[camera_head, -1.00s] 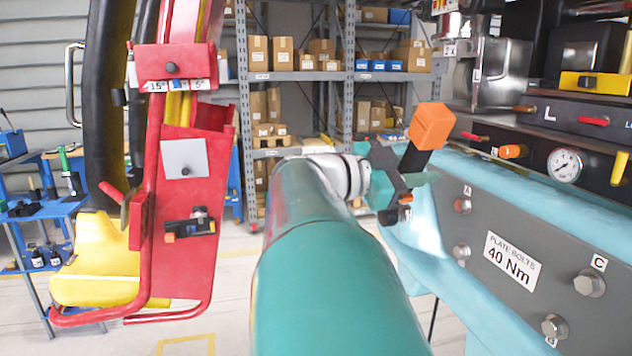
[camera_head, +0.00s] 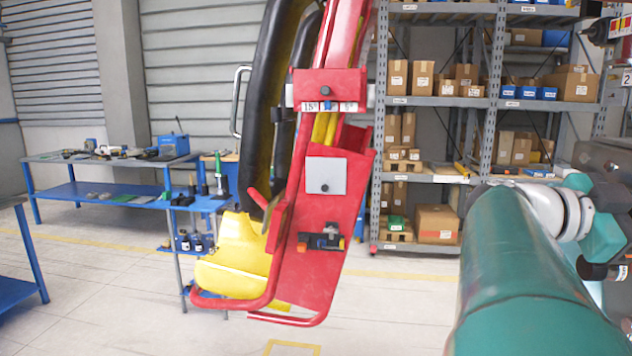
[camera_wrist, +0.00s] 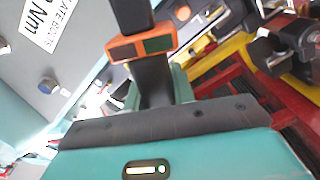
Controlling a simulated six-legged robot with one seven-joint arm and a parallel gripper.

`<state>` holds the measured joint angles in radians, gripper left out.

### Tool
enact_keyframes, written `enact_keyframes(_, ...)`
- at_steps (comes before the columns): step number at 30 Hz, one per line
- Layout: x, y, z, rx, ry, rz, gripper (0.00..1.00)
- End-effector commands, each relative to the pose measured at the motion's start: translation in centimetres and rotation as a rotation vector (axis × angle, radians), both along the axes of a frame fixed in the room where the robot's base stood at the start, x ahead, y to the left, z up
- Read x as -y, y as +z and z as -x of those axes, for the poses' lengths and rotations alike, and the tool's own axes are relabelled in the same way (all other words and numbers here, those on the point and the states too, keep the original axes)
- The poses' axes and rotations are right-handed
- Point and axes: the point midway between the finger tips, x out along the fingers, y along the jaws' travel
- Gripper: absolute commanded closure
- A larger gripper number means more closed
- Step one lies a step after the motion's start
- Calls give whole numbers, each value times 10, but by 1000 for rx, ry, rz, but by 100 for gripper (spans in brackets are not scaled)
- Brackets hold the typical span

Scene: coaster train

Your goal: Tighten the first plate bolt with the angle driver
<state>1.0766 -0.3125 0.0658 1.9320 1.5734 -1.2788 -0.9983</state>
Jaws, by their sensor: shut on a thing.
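My gripper (camera_wrist: 157,82) is shut on the angle driver (camera_wrist: 142,46), a black tool with an orange band, which stands up from the jaws in the wrist view. The driver's far end is cut off by the top edge. I cannot tell which bolt is the first. In the head view my gripper (camera_head: 606,225) is partly cut off at the right edge.
A red frame (camera_head: 318,230) with a yellow seat (camera_head: 236,258) hangs left of my arm. Blue workbenches (camera_head: 105,190) stand at the left, and grey shelving (camera_head: 440,102) with boxes stands behind. Clear floor lies at the front left.

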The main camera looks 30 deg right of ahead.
Motion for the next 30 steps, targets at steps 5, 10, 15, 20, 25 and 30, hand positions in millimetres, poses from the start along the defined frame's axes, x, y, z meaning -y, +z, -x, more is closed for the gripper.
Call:
enact_keyframes(5,0,3,1,1,0,5,100)
enact_keyframes(10,0,3,1,1,0,5,100)
enact_keyframes(15,1,3,2,1,-1,5,100)
enact_keyframes(20,4,3,4,2,-1,6,100)
enact_keyframes(25,7,3,7,2,-1,6,100)
enact_keyframes(30,10,3,9,2,-1,6,100)
